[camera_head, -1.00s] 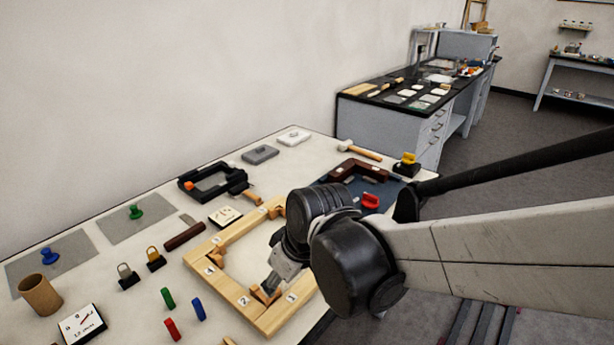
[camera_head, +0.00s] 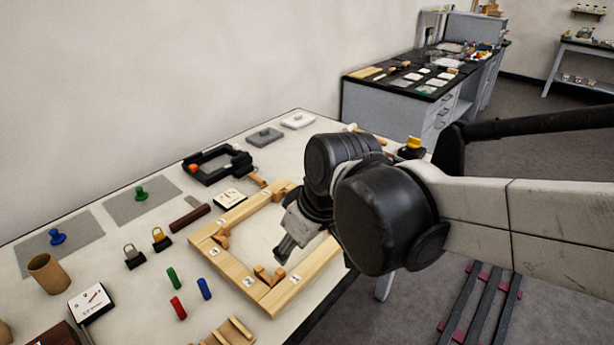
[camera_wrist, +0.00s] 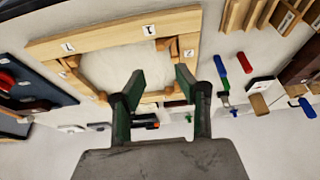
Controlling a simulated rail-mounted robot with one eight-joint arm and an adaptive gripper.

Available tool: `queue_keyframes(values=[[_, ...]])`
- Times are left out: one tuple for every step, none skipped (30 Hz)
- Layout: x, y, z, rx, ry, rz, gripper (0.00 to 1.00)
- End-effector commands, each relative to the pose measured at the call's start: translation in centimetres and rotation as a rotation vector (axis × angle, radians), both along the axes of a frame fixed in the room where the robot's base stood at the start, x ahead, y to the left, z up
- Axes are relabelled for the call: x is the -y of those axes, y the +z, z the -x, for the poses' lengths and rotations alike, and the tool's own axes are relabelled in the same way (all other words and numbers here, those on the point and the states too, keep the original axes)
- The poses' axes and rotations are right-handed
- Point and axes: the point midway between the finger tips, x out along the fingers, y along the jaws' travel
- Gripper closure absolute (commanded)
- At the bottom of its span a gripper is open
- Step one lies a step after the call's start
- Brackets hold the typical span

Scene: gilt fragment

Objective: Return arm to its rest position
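My gripper (camera_wrist: 160,82) is open in the wrist view, its two fingers apart with nothing between them. In the head view my gripper (camera_head: 285,248) hangs above the right part of a wooden frame (camera_head: 222,273), tilted downward. The frame has numbered labels and small wooden pieces at its corners. It also shows in the wrist view (camera_wrist: 95,42), beyond the fingertips. My arm comes in from the right and hides part of the table behind it.
Colored pegs (camera_head: 173,278), padlocks (camera_head: 134,257), a brown cup (camera_head: 47,272), a dial card (camera_head: 90,303) and a black clamp (camera_head: 215,167) stand on the table (camera_head: 130,300). A second workbench (camera_head: 395,105) is at the back.

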Motion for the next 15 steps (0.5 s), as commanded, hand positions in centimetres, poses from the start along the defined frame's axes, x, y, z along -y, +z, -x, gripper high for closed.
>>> queue_keyframes(values=[[0.4, 0.1, 0.0, 0.002, -0.01, 0.0, 0.68], [0.7, 0.1, 0.0, 0.003, -0.021, -0.001, 0.68], [1.4, 0.3, 0.0, 0.007, -0.043, -0.002, 0.68], [2.1, 0.4, -0.1, 0.011, -0.065, -0.004, 0.68], [3.0, 0.6, -0.1, 0.017, -0.092, -0.006, 0.68], [4.2, 0.8, -0.1, 0.024, -0.133, -0.011, 0.68], [5.3, 1.0, -0.1, 0.03, -0.167, -0.014, 0.68], [6.4, 1.1, -0.1, 0.037, -0.205, -0.017, 0.68], [8.0, 1.4, 0.0, 0.048, -0.256, -0.021, 0.68], [9.1, 1.5, 0.1, 0.055, -0.296, -0.025, 0.68], [10.2, 1.7, 0.3, 0.063, -0.336, -0.03, 0.68], [11.7, 1.9, 0.5, 0.074, -0.387, -0.036, 0.68], [12.8, 1.9, 0.7, 0.083, -0.425, -0.039, 0.68], [13.9, 2.0, 0.9, 0.092, -0.463, -0.044, 0.68], [15.2, 2.1, 1.2, 0.102, -0.513, -0.05, 0.68]])
